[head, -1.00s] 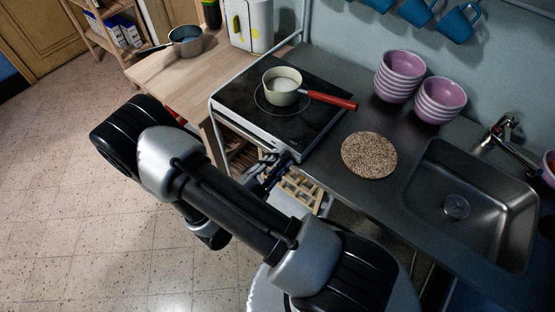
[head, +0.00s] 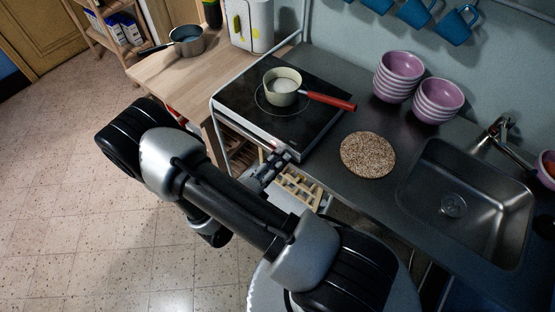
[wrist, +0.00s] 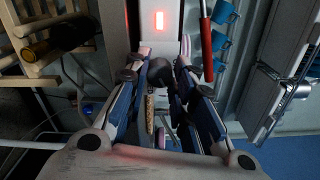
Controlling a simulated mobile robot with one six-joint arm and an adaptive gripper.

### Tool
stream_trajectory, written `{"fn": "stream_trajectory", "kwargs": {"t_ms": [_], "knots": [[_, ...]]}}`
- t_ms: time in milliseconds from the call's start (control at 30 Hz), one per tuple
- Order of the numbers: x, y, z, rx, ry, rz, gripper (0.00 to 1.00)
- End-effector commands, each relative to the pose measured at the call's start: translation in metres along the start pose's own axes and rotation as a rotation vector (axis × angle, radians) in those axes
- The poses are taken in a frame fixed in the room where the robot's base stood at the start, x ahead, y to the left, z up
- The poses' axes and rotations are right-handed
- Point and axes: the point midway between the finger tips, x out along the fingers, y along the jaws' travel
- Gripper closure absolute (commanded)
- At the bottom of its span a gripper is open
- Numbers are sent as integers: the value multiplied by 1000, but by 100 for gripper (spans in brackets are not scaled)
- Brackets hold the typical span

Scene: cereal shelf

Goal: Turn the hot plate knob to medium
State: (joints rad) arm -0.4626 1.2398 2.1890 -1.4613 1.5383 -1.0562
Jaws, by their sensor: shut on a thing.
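The black hot plate (head: 238,98) sits on the counter with a cream saucepan (head: 283,86) with a red handle on top. My gripper (head: 281,158) is at its front edge. In the wrist view, my gripper (wrist: 165,66) has its two fingers closed around a dark knob (wrist: 161,72) on the light front panel. In the head view the knob is hidden by my gripper.
A round cork mat (head: 368,155) lies to the right of the hot plate. Stacked purple bowls (head: 399,78) stand behind it, and a sink (head: 428,185) is at the right. A wooden rack (head: 300,186) is below the counter. The red handle (head: 331,101) points right.

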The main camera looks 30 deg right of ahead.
Motion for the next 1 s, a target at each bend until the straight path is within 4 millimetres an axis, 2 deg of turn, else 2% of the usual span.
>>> {"fn": "stream_trajectory", "kwargs": {"t_ms": [600, 1000], "knots": [[0, 0, 0, 582, 0, 0, 100], [0, -1, -1, 864, 0, 0, 100]]}}
